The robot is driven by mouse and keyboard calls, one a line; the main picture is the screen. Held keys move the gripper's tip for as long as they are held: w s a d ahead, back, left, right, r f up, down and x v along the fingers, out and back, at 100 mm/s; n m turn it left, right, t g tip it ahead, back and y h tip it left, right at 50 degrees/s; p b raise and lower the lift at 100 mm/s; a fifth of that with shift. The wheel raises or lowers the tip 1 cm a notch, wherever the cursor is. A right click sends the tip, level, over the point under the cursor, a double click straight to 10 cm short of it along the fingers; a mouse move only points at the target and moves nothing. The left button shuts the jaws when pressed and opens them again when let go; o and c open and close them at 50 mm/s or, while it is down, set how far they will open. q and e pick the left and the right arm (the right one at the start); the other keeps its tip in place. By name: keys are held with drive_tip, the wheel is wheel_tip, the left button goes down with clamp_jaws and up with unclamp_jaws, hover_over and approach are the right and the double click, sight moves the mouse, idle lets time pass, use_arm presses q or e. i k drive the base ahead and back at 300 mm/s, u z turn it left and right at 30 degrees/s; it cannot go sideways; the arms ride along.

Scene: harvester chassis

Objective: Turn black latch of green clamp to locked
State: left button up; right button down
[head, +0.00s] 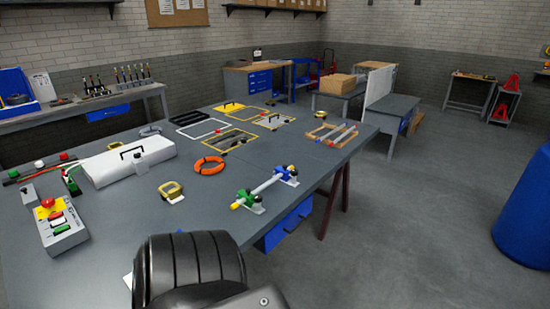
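The green clamp (244,197) stands near the right front edge of the grey worktable. It sits around the left end of a pale rod. Its small black latch (257,199) shows on its right side; it is too small to tell whether it is locked. Neither of my grippers is in view. A dark ribbed part of my own body fills the bottom of the head view, left of centre and apart from the clamp in the picture.
A blue clamp (284,173) holds the rod's far end. An orange ring (208,166) and a yellow tape roll (171,190) lie to the left. A button box (62,226) and white case (127,160) stand further left. Bare tabletop surrounds the green clamp's left side.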

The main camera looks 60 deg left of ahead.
sight(258, 198)
drive_tip(key=u, duration=0.95)
drive_tip(key=i, duration=1.6)
drive_tip(key=u, duration=1.05)
